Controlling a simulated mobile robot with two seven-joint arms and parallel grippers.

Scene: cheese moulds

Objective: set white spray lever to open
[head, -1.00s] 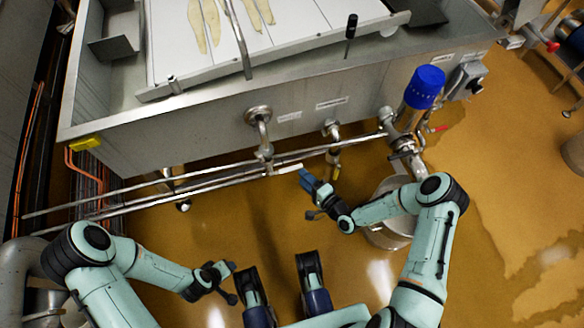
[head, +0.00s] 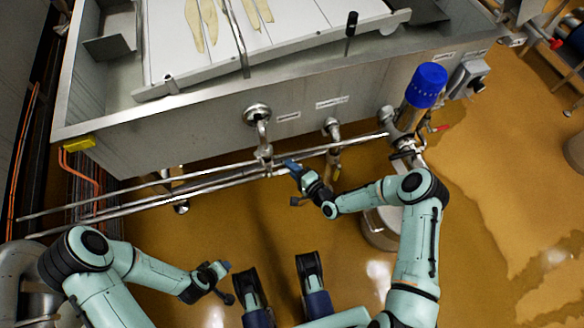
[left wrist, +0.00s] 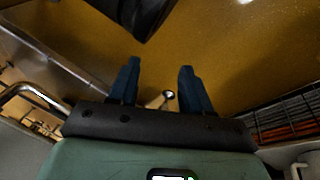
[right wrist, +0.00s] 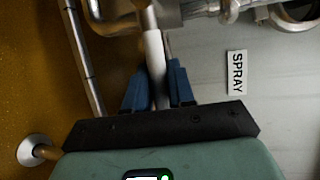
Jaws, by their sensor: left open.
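The white spray lever (right wrist: 153,50) runs lengthwise between the blue fingers of my right gripper (right wrist: 158,80) in the right wrist view. The fingers are close together, one on each side, and the lever fills the gap. A label reading SPRAY (right wrist: 236,72) is on the grey tank wall beside it. In the head view my right gripper (head: 290,166) is at the valve under the tank's front, covering most of the lever. My left gripper (left wrist: 159,66) is open and empty, low over the floor; it also shows in the head view (head: 226,268).
The steel tank (head: 180,128) fills the back. Long pipes (head: 130,200) run below its front. A blue-capped valve (head: 425,85) and a bucket (head: 380,230) stand to the right. The wet yellow-brown floor is mostly clear at right.

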